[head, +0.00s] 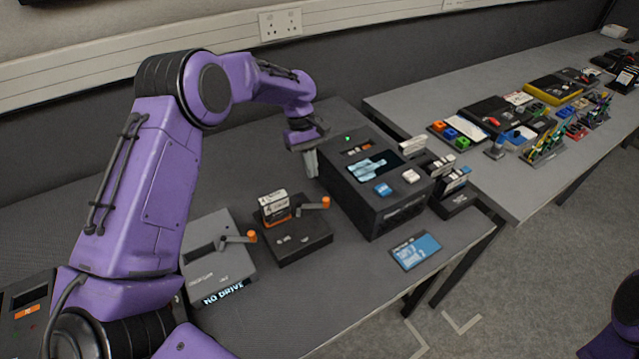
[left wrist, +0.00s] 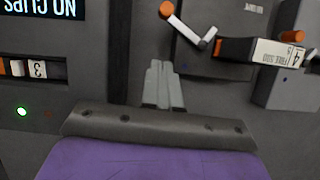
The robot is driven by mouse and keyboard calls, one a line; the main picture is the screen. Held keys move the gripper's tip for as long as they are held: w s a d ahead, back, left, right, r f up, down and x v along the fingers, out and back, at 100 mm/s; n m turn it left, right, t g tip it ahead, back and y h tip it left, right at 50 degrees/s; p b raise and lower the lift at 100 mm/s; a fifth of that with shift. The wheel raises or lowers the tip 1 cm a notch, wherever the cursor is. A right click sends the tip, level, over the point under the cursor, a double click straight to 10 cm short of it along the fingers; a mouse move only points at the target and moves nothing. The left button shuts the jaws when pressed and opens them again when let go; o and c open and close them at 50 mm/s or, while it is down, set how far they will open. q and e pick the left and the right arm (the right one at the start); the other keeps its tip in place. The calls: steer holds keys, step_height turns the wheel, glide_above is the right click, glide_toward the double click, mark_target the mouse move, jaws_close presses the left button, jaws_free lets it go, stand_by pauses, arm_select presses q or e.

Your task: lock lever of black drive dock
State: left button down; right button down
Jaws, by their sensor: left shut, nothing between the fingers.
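The black drive dock (head: 292,243) sits on the grey desk with a drive (head: 275,207), white-labelled with an orange part, standing upright in it. Its lever, tipped by an orange knob (head: 325,202), sticks out to the right. In the left wrist view the dock (left wrist: 205,58), the lever arm (left wrist: 208,37) and the labelled drive (left wrist: 280,52) show beyond the fingers. My left gripper (head: 311,172) is shut and empty, fingers pointing down, behind the dock and beside the large black machine. In the left wrist view its fingertips (left wrist: 160,66) are apart from the lever. My right gripper is not in view.
A grey dock (head: 215,265) with a NO DRIVE display and its own orange-knobbed lever stands left of the black one. The large black machine (head: 378,200) stands close on the right. A blue card (head: 416,251) lies in front. A second desk holds several trays.

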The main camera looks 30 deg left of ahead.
mark_target(311, 204)
arm_select(q)
steer(key=d, duration=0.1)
steer(key=s+d+f+p, duration=0.1)
steer(key=s+d+f, duration=0.1)
steer(key=d, duration=0.1)
steer(key=shift+s+f, duration=0.2)
steer(key=shift+s, duration=0.05)
steer(key=shift+p, duration=0.35)
steer(key=shift+s+d+m+p, duration=0.1)
steer(key=shift+d+m+p, duration=0.1)
steer(key=shift+m+p, duration=0.15)
